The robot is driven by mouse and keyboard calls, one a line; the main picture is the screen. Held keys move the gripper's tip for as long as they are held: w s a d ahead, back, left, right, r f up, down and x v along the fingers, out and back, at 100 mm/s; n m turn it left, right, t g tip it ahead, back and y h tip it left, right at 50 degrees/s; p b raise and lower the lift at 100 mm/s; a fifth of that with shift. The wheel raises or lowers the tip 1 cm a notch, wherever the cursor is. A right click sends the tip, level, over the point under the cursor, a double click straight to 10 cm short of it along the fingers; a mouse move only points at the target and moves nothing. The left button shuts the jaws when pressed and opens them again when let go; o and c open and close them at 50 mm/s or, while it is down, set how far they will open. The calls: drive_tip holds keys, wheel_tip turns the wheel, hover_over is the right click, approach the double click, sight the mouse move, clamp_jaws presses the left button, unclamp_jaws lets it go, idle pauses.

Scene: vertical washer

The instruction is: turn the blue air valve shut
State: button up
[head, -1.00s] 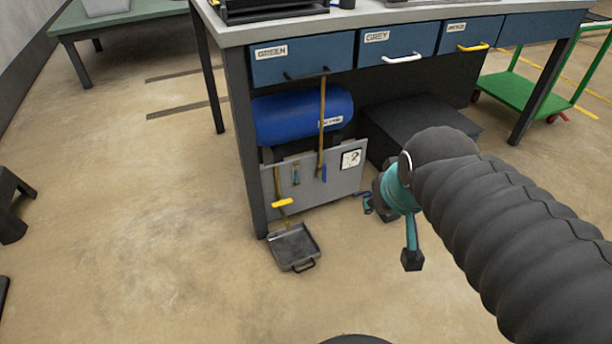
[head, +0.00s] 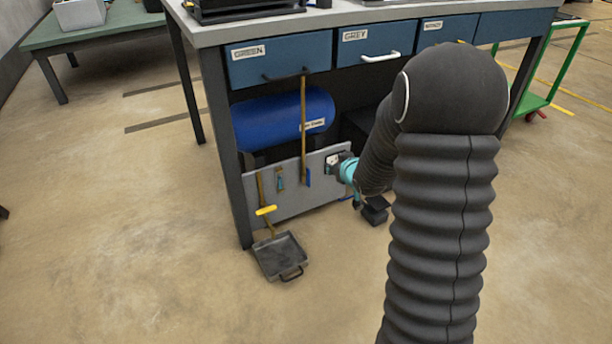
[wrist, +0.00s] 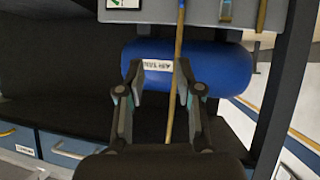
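I cannot make out a separate blue air valve in either view. The blue tank (head: 285,117) lies under the workbench behind a grey panel. It also shows in the wrist view (wrist: 215,65), upside down, with a white label (wrist: 182,67) reading about "AIR TANK". My gripper (wrist: 160,84) is open and empty in the wrist view, with its two fingers apart in front of the tank. The wooden broom handle (wrist: 179,45) passes by the right fingertip.
A metal dustpan (head: 280,257) lies on the floor in front. Blue drawers (head: 280,60) overhang the tank. Floor to the left is open.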

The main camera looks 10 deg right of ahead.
sight(310, 178)
wheel_tip(310, 178, down, 11)
drive_tip(key=w+a+t+y, duration=0.1)
drive_tip(key=w+a+y, duration=0.1)
drive_tip(key=w+y, duration=0.1)
drive_tip(key=shift+n, duration=0.4)
drive_tip(key=b+x, duration=0.1)
drive_tip(key=x, duration=1.2)
drive_tip(key=shift+w+d+f+b, duration=0.1)
drive_tip(key=shift+w+b, duration=0.1)
drive_tip(key=shift+b, duration=0.15)
clamp_jaws()
